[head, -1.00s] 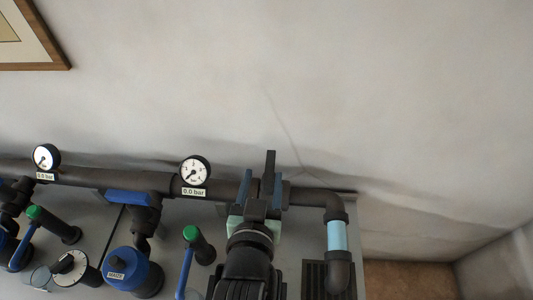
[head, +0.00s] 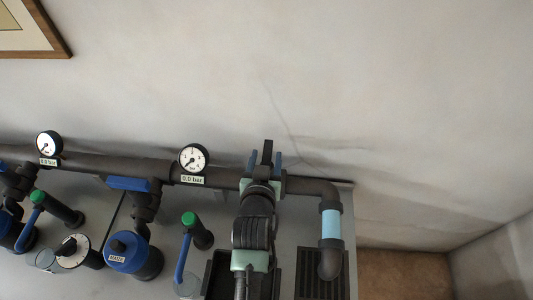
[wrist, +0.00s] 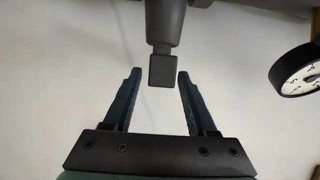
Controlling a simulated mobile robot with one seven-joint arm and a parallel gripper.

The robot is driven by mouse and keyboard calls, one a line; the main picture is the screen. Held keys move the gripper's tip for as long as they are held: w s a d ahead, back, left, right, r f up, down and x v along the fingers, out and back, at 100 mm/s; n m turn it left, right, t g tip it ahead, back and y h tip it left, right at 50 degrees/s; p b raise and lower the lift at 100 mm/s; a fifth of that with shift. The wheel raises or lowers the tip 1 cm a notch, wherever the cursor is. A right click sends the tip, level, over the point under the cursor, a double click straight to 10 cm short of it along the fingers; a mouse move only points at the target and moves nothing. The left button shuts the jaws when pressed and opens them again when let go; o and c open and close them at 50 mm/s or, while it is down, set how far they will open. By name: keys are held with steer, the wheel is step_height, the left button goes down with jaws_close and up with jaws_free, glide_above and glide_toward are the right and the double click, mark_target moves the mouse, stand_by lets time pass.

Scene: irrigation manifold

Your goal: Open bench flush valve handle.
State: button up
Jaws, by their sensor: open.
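The bench flush valve handle (head: 268,150) is a dark lever on the pipe near its right end, standing up past the pipe in the head view. In the wrist view the handle (wrist: 162,70) hangs down from the top edge and ends in a squarish dark block. My gripper (wrist: 159,76) is open, with one blue finger on each side of this block and a gap visible on both sides. In the head view my gripper (head: 265,161) also straddles the handle. The valve body under it is hidden by my arm.
A pressure gauge (head: 193,158) reading 0.0 bar sits left of my gripper; it seems to show at the wrist view's right edge. A blue valve handle (head: 128,184) and a green-topped fitting (head: 190,219) lie further left. A drain grate (head: 322,280) and light-blue pipe section (head: 331,224) are right.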

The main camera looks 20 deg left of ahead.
steer(key=shift+w+a+f, duration=0.15)
steer(key=shift+w+f, duration=0.1)
steer(key=shift+w, duration=0.3)
steer(key=shift+c, duration=0.3)
jaws_close()
